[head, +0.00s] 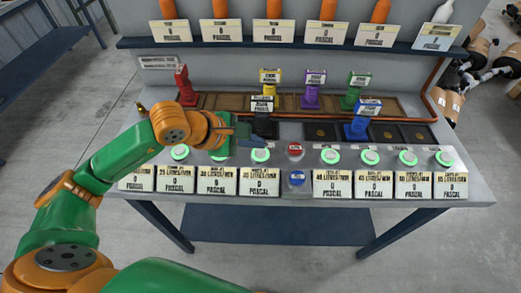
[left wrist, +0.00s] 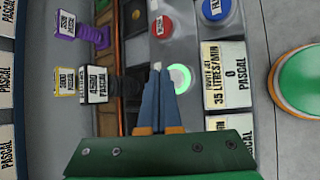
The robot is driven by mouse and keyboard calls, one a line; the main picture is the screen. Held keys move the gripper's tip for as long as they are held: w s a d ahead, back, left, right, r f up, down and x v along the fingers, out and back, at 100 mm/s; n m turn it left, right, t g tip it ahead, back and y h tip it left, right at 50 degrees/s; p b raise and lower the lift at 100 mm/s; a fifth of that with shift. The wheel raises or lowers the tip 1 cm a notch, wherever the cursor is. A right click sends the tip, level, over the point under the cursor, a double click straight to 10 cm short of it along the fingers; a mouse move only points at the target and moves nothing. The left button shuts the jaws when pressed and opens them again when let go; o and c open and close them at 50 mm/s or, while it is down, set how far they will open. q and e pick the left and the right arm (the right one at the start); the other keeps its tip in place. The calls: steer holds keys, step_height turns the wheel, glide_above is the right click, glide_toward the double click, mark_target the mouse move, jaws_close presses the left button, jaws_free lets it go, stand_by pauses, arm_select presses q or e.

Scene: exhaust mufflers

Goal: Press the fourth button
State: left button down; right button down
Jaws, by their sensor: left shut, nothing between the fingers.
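A row of round, green-lit white buttons runs along the front of the bench, above pressure label cards. The fourth button from the left (head: 260,155) is lit green, left of the red button (head: 295,149). My left gripper (head: 272,137) is shut and empty, its fingers pointing right, close to the fourth button. The first button is hidden behind my left arm. My right gripper is not in view.
Coloured mufflers stand on the bench behind the buttons: red (head: 185,85), yellow (head: 268,80), purple (head: 313,88), green (head: 355,90), blue (head: 362,120) and a black one (head: 262,108) near my gripper. A blue button (head: 297,178) lies below the red one. A back shelf (head: 290,46) holds orange items.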

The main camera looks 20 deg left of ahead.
mark_target(256, 153)
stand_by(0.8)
arm_select(q)
steer(key=shift+f+b, duration=0.4)
steer(key=shift+b, duration=0.25)
steer(key=shift+f+b, duration=0.4)
steer(key=shift+b, duration=0.15)
stand_by(0.3)
steer(key=shift+r, duration=0.1)
steer(key=shift+r+p, duration=0.45)
steer(key=shift+r, duration=0.25)
step_height(256, 153, up, 5)
steer(key=p, duration=0.3)
steer(key=shift+r+p, duration=0.1)
steer(key=shift+p, duration=0.2)
stand_by(3.5)
